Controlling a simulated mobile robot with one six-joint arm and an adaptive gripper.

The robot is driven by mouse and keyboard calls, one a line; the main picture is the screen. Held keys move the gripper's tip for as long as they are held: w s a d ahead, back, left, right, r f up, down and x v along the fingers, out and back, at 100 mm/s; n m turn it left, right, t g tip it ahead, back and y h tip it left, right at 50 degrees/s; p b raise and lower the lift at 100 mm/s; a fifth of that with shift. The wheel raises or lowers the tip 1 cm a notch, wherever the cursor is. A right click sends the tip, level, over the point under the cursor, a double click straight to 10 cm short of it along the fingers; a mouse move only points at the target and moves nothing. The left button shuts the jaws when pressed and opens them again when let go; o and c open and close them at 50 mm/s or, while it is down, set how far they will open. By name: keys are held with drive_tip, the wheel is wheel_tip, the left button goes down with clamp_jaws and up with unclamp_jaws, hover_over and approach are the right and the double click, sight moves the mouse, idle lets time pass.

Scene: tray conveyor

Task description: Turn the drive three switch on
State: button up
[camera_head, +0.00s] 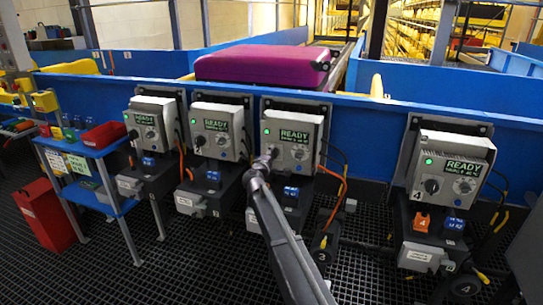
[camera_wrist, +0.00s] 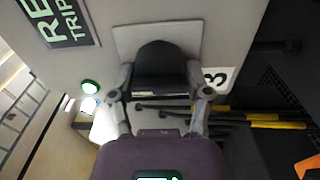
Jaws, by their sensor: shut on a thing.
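The drive three box (camera_head: 292,138) is a grey panel with a lit green READY display and a green lamp. In the wrist view its black rotary switch (camera_wrist: 160,60) sits on a pale square plate, next to a label with the number 3 (camera_wrist: 215,78). My gripper (camera_head: 266,160) is at the lower left of this box in the head view. In the wrist view the fingers of my gripper (camera_wrist: 160,88) are on both sides of the switch knob, shut on it. In the head view my gripper covers the switch. I cannot tell which setting the knob points to.
Similar boxes for drive one (camera_head: 150,127), drive two (camera_head: 216,130) and drive four (camera_head: 450,165) line the blue conveyor side (camera_head: 370,130). Drive four has an orange block (camera_head: 422,222) below it. A purple suitcase (camera_head: 262,62) lies on the conveyor. Cables hang beside the boxes.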

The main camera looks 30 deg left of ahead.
drive_tip(key=o, duration=1.2)
drive_tip(key=shift+w, duration=0.1)
drive_tip(key=s, duration=0.4)
drive_tip(key=s+d, duration=0.1)
drive_tip(key=s, duration=0.7)
drive_tip(key=shift+d, duration=0.25)
